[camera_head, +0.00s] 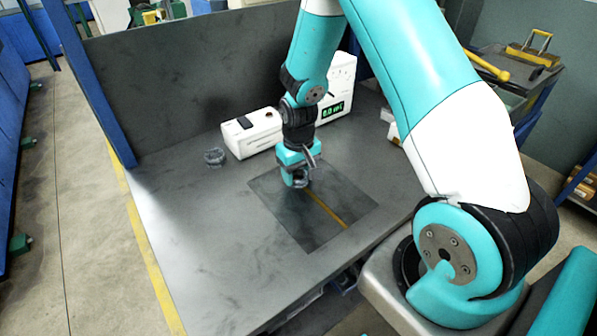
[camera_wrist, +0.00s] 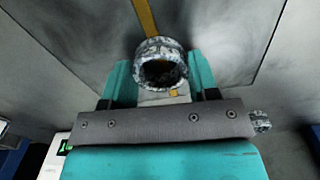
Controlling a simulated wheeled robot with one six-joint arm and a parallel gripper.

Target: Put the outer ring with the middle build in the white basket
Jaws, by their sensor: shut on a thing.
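My gripper (camera_head: 297,180) is low over the dark square plate and shut on a mottled grey metal ring. In the wrist view the ring (camera_wrist: 160,46) sits between the two teal fingers of my gripper (camera_wrist: 160,78), its opening facing the camera. A second grey ring (camera_head: 214,157) lies on the table to the left; a ring (camera_wrist: 261,121) also shows at the right of the wrist view, partly hidden by my gripper body. I cannot tell the rings' build from here. No white basket is clearly in view.
The dark square plate (camera_head: 340,195) has a yellow stripe. Behind my gripper stand a white device (camera_head: 258,133) and a white machine with green display (camera_head: 333,110). White items (camera_head: 391,127) are partly hidden by my arm. The table's left front is clear.

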